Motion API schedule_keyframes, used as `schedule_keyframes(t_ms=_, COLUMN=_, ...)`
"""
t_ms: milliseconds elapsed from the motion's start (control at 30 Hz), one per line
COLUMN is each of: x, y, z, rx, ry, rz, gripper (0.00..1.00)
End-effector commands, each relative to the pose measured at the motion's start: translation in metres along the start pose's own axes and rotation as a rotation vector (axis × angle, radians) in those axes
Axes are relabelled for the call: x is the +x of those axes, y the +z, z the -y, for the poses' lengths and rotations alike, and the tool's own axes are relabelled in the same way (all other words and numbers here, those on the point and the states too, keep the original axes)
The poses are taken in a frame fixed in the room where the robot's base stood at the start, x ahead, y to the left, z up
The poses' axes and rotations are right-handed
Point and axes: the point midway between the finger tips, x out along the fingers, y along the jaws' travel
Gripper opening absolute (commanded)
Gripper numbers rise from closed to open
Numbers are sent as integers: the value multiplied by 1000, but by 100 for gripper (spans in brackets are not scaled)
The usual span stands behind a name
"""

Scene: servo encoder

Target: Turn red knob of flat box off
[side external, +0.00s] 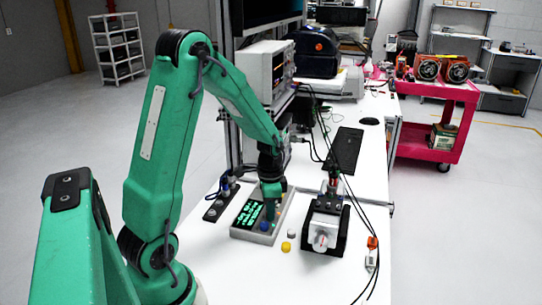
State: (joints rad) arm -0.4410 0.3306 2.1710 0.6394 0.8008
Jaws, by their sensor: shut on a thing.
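The flat box (240,233) is a grey case on the white bench, with a lit black-and-green screen (249,213) on its left part. A blue knob (264,226) shows near its front right corner. My gripper (270,212) points down over the right part of the box, just behind the blue knob. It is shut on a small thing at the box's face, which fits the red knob. The fingers hide that knob, so its colour and turn angle cannot be seen.
A black fixture with a silver motor (321,236) stands right of the box, with cables running over it. Yellow (286,247) and white caps lie in front. A dark strip (216,205) lies left. A keyboard (345,150) is behind.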

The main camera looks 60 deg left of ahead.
Motion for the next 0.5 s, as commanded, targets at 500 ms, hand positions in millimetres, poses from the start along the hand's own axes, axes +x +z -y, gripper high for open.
schedule_keyframes(t_ms=500, x=0, y=0, z=0, rx=-419, ry=1, rz=2, gripper=0)
